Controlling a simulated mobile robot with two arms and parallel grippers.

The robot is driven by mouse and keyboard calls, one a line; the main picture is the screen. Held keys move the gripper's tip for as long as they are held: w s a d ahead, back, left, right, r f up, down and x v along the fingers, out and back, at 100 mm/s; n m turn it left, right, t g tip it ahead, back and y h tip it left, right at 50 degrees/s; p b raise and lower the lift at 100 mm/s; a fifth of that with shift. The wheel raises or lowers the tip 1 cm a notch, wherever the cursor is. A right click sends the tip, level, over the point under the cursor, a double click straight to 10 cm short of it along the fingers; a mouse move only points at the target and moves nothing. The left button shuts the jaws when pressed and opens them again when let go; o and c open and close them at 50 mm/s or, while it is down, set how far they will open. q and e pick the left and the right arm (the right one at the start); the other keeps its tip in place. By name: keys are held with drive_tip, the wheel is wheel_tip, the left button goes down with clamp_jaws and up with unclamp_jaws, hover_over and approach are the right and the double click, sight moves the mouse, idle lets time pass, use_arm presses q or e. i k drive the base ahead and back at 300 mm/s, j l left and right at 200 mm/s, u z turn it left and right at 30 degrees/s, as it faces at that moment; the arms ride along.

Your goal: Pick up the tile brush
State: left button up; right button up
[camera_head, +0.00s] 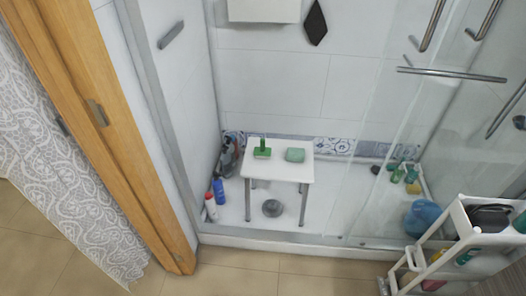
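A green block with a short upright handle (262,151), which looks like the tile brush, stands on the white stool (278,172) inside the shower, left of the middle of its seat. A paler green sponge-like block (295,155) lies apart from it on the right of the seat. Neither of my grippers shows in the head view.
A raised shower edge (290,242) and glass panel (390,150) border the shower. Bottles (219,190) stand left of the stool. A white cart (462,222) stands at the right. A wooden door frame (110,120) is at left; tan floor (240,262) in front is clear.

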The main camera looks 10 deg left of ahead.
sight(261, 152)
drive_tip(key=i+l+z, duration=0.1)
drive_tip(key=i+z, duration=0.15)
drive_tip(key=i, duration=0.6)
